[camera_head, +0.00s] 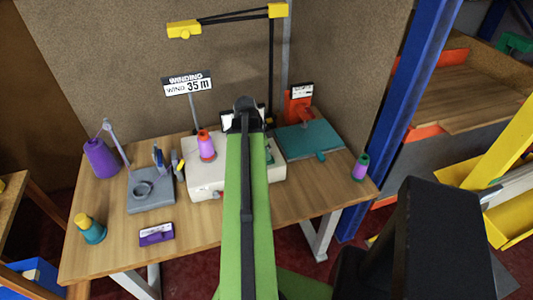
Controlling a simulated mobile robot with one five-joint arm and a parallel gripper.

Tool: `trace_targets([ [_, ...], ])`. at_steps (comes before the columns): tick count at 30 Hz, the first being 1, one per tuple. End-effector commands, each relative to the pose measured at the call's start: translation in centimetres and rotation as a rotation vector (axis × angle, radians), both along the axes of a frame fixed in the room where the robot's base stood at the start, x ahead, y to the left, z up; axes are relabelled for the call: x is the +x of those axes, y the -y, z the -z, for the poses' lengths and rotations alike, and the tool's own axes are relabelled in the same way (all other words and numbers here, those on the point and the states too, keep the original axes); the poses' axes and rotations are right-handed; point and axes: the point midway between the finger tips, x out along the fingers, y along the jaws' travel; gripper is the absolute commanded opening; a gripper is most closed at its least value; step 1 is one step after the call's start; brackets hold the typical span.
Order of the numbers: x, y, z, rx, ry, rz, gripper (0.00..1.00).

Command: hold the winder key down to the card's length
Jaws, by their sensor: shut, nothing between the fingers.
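A sign card (187,85) on a grey post reads "WINDING, WIND 35 m". A white machine (206,179), which looks like the winder, sits mid-table with a purple and orange spool (206,146) on its left part. My green arm reaches over the machine and covers its middle. My gripper (245,112) is the dark end of the arm, above the machine's back edge. It is shut and holds nothing that I see. Its fingertips are mostly hidden, and I cannot tell whether they touch anything. I cannot make out the winder key or a length readout.
A grey stand (151,201) and purple cone (101,158) stand left. A teal-yellow spool (89,228) and purple box (156,234) lie near the front. A teal plate (307,141) with a red stand (298,105) and another spool (360,167) are right. A yellow-ended overhead arm (184,29) rises behind.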

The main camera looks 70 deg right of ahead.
Motion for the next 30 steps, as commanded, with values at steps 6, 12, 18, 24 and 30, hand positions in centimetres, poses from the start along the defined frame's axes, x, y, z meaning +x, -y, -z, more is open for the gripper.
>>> trace_targets([
  [6,0.6,-0.6,-6.1,-0.009,0.0,-0.004,0.0],
  [12,1.6,-1.4,-10.5,-0.011,0.0,-0.004,0.0],
  [18,2.3,-1.9,-12.5,-0.011,0.0,-0.004,0.0],
  [24,2.4,-2.0,-12.2,-0.011,0.0,-0.004,0.0],
  [30,2.4,-2.0,-12.2,-0.01,-0.001,-0.005,0.0],
])
